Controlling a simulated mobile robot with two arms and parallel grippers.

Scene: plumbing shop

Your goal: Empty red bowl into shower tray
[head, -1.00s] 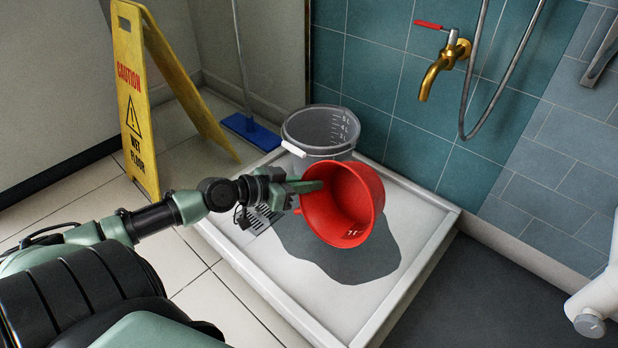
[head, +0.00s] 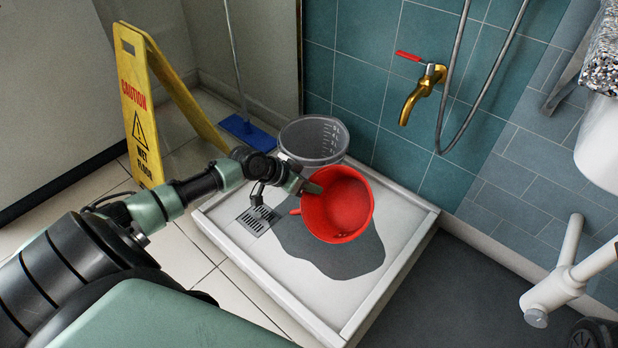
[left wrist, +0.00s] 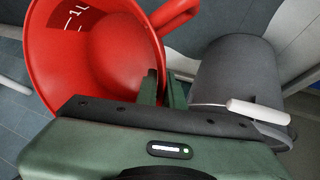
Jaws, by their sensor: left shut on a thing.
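The red bowl (head: 347,200) is held above the shower tray (head: 240,268), its opening facing up and toward the head camera. Its inside looks empty of anything but plain red; in the left wrist view the bowl (left wrist: 100,55) shows white marks inside. My left gripper (head: 312,187) is shut on the bowl's left wall, and its fingers also show in the left wrist view (left wrist: 162,90). A dark wet-looking patch (head: 345,262) lies on the tray floor below the bowl. My right gripper is not in view.
A grey bucket (head: 312,140) with a scale stands at the tray's back corner, close behind my gripper. A drain grate (head: 258,219) is at the tray's left. A brass tap (head: 414,100) and hose are on the wall. A yellow caution sign (head: 137,110) stands at left.

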